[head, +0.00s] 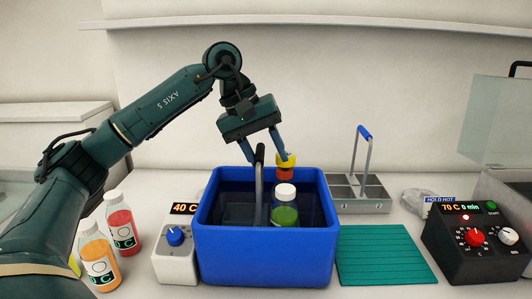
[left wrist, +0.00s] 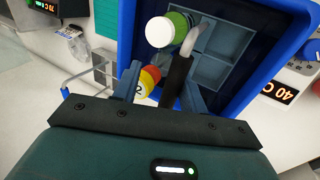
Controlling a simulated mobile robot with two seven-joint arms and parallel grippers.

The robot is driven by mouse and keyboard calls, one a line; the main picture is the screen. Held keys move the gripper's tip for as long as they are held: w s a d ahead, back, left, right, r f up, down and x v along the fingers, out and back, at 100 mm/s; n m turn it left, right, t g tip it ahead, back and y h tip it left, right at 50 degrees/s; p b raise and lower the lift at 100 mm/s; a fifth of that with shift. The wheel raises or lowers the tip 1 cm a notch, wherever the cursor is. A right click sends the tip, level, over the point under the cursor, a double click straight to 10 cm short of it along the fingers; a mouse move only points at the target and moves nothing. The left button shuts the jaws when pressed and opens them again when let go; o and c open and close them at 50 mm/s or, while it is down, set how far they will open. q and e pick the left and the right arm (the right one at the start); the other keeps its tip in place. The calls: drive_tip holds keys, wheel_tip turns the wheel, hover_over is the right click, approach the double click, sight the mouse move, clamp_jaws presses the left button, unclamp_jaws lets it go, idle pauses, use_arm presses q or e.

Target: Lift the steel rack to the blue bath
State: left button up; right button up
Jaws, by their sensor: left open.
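The blue bath (head: 265,256) stands in the middle of the counter. Inside it is a grey rack with compartments (left wrist: 208,70) and an upright handle with a dark grip (head: 260,155). My left gripper (head: 266,153) is open above the bath, its fingers on either side of this dark grip (left wrist: 177,83). A white-capped green bottle (head: 285,208) is in the bath. A yellow-capped red bottle (head: 285,168) shows beside the right fingertip; its base is hidden. A second steel rack (head: 362,204), with a blue handle, stands empty on the counter at right. My right gripper is not in view.
A 40 C control box (head: 175,255) and bottles with red (head: 119,220) and orange (head: 98,258) contents stand left of the bath. A teal mat (head: 385,255) lies clear to the right. Beyond it is a black 70 C control box (head: 474,240).

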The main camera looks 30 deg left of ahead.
use_arm(q)
drive_tip(key=v, duration=1.3)
drive_tip(key=shift+p, duration=0.45)
